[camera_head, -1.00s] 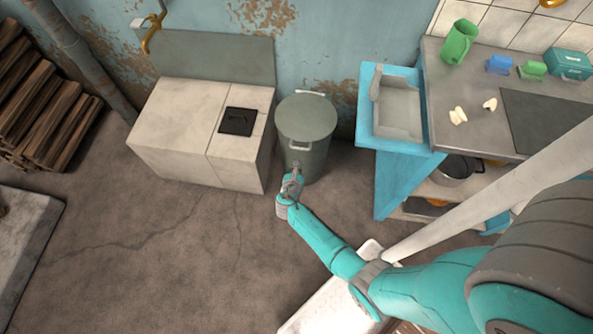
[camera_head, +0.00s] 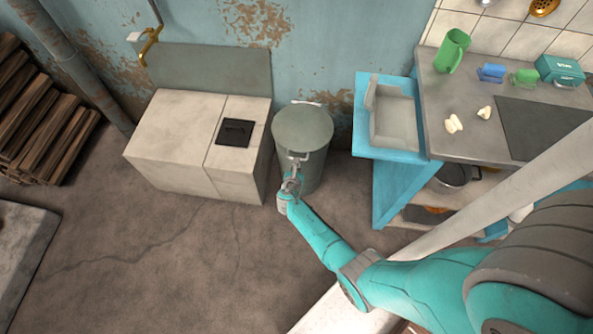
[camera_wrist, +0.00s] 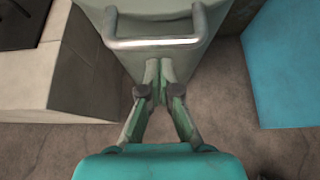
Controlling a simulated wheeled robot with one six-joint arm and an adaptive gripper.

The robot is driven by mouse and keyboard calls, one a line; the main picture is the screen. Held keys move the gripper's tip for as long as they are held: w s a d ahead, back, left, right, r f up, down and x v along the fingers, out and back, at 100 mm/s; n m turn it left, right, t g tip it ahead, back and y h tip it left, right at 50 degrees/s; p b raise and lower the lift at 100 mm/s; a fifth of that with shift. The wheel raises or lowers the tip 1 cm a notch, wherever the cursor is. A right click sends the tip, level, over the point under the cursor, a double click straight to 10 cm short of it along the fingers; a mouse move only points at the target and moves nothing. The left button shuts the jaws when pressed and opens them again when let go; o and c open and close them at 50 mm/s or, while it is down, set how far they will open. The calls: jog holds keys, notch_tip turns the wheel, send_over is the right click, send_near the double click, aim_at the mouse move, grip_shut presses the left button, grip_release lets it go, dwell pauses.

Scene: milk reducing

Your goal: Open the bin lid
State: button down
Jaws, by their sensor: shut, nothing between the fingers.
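The bin (camera_head: 311,168) is a grey-green cylinder standing on the floor between the concrete block and the blue sink cabinet. Its round lid (camera_head: 303,127) lies flat on top, closed. A metal handle (camera_head: 299,156) sits on the bin's front just under the lid; in the wrist view the handle (camera_wrist: 155,42) is a wide bar across the top. My gripper (camera_head: 296,165) is at the bin's front, just below the handle. In the wrist view its fingertips (camera_wrist: 160,70) are together and empty, below the handle bar. Whether they touch the bin, I cannot tell.
The concrete block (camera_head: 180,130) stands close at the bin's left. The blue sink cabinet (camera_head: 400,180) is to the right, with a gap of floor between. The wall is close behind the bin. Open floor (camera_head: 170,250) lies in front.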

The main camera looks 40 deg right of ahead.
jog(key=shift+d+r, duration=0.1)
jog(key=shift+r, duration=0.65)
jog(key=shift+w+r, duration=0.1)
jog(key=shift+r, duration=0.1)
